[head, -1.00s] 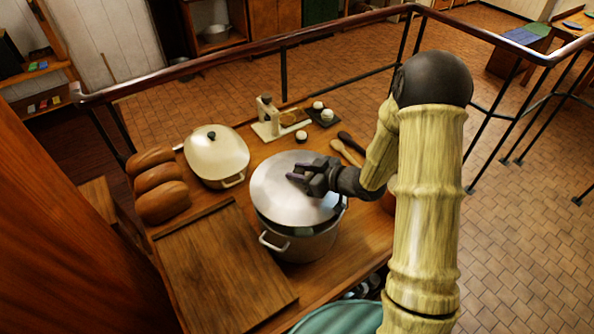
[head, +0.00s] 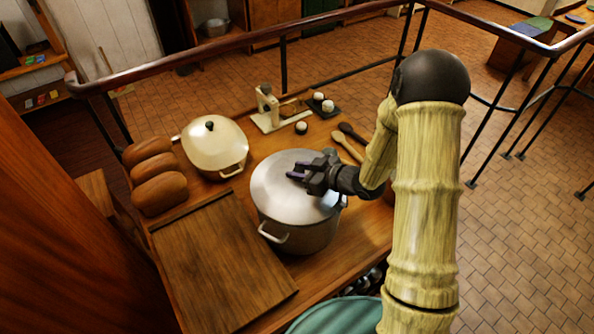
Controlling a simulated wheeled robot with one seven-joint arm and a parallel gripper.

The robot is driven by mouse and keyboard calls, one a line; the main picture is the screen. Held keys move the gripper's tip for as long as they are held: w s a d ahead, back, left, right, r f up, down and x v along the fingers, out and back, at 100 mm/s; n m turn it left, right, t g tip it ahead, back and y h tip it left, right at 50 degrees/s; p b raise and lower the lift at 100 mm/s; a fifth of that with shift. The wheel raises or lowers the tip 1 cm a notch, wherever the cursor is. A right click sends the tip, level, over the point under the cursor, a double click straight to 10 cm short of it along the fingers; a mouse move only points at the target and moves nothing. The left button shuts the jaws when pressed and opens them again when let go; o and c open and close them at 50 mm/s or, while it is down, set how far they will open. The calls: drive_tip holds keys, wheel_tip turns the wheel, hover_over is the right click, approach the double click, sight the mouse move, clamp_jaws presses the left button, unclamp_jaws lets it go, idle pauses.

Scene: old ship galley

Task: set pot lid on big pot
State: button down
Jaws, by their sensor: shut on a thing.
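The big pot (head: 303,240) is a grey metal pot with side handles, standing on the wooden counter. The round silver pot lid (head: 276,198) covers its mouth and appears level. Its front edge meets the pot's rim with no dark gap showing there. My gripper (head: 298,172) is over the middle of the lid, reaching in from the right, shut on the lid. The lid's grip is hidden by the fingers. The right rear of the rim is partly hidden by my gripper and wrist.
A cream lidded casserole (head: 214,148) and bread loaves (head: 156,180) stand left. A wooden board (head: 220,262) lies in front-left. A cream scale (head: 268,112), small jars (head: 322,102) and wooden spoons (head: 345,145) are behind. A railing (head: 284,65) runs behind the counter.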

drive_tip(key=shift+d+r, duration=0.1)
drive_tip(key=shift+r, duration=0.05)
drive_tip(key=shift+f+b, duration=0.5)
drive_tip(key=shift+f, duration=0.1)
idle(0.8)
drive_tip(key=c, duration=1)
unclamp_jaws()
